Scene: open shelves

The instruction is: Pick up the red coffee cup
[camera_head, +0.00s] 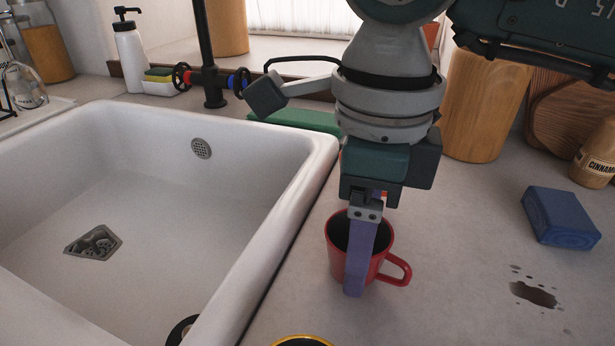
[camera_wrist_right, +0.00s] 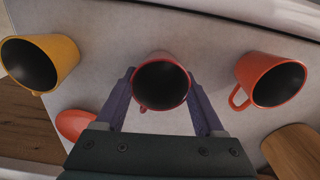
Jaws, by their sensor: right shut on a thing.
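The red coffee cup (camera_head: 338,256) stands upright on the grey counter just right of the sink, with its handle toward the right. My right gripper (camera_head: 358,250) reaches down from above and is shut on the cup, with one purple finger across its near side. In the right wrist view the cup (camera_wrist_right: 160,84) sits between the two fingers (camera_wrist_right: 158,100). The far finger is mostly hidden in the head view. My left gripper is out of view.
The white sink (camera_head: 290,215) lies to the left. A blue block (camera_head: 560,217) and a dark spill (camera_head: 533,293) are to the right. The wrist view shows a yellow cup (camera_wrist_right: 62,52) and an orange cup (camera_wrist_right: 254,69) on either side.

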